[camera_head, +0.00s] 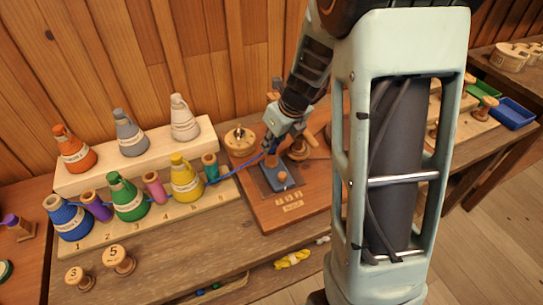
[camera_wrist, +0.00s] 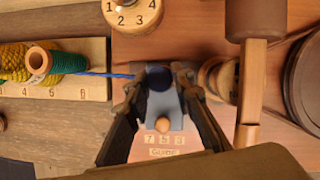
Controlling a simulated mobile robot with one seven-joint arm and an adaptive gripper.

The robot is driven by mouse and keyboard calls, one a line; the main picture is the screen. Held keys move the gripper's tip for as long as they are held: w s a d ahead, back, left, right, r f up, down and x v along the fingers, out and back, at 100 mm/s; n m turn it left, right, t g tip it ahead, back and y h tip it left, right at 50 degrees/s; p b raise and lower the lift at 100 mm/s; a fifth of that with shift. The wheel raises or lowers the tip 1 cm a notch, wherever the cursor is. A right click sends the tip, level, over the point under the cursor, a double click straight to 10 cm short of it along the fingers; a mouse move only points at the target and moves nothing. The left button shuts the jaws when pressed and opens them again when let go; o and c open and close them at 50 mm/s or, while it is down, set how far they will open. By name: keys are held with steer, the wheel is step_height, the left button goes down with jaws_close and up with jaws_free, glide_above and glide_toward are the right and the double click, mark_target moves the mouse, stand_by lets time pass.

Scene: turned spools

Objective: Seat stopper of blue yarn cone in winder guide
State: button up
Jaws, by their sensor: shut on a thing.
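The blue yarn cone (camera_head: 68,218) stands at the left end of the front rack, above number 1. Its blue yarn runs right, past the other cones, to my gripper (camera_head: 272,148). In the wrist view my gripper (camera_wrist: 157,76) is shut on the dark blue, round stopper (camera_wrist: 158,79), with the yarn coming in from the left. The winder guide (camera_head: 277,180), a blue-grey block with a wooden knob, is on the red-brown board and lies right under the stopper. It also shows in the wrist view (camera_wrist: 172,112), beside a "GUIDE" label. I cannot tell whether the stopper touches the guide.
A numbered wooden dial (camera_wrist: 133,12) and a wooden post (camera_wrist: 250,90) flank the guide. Green (camera_head: 127,198) and yellow (camera_head: 186,178) cones and small spools share the front rack. Two loose spools (camera_head: 117,260) stand on the bench. A blue tray (camera_head: 512,113) is far right.

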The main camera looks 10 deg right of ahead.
steer(key=shift+f+b, duration=0.35)
steer(key=shift+f, duration=0.25)
steer(key=o, duration=0.8)
steer(key=shift+o, duration=0.8)
steer(key=shift+o, duration=1.4)
steer(key=shift+r, duration=0.1)
step_height(320, 180, up, 9)
steer(key=p, duration=0.9)
steer(key=shift+p, duration=0.35)
